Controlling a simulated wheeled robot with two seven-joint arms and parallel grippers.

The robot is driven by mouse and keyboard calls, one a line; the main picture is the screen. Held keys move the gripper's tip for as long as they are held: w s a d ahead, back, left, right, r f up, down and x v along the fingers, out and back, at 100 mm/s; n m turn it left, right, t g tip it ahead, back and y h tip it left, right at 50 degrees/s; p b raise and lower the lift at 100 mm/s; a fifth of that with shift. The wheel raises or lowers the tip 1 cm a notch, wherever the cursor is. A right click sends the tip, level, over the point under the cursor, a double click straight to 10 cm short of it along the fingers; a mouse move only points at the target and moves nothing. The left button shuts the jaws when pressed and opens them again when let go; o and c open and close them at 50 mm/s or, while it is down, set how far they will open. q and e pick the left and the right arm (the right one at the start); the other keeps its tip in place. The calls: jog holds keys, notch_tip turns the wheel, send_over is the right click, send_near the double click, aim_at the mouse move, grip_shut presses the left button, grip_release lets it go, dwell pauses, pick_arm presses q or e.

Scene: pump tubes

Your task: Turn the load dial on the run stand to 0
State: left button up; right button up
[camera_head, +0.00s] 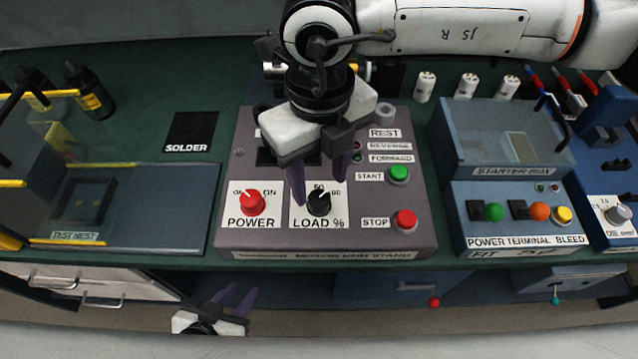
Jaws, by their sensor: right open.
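The run stand (424,235) is a grey panel on the green bench. Its black load dial (319,204) sits on a white plate marked LOAD %, with 50 above the knob and part of 100 at its right. The left end of the scale, where a 0 mark could be, is hidden by a finger. I cannot read the dial's pointer clearly. My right gripper (320,196) is open above the dial, one purple finger at its left and one at its upper right. Contact cannot be told. My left gripper (244,289) is open and empty below the bench's front edge.
A red POWER knob (252,203) is left of the dial. The green START button (398,174) and red STOP button (404,220) are at its right. A clear-lidded test nest (150,235) stands at left, a blue starter box (460,150) at right.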

aim_at(319, 197)
jog(key=shift+f, duration=1.95)
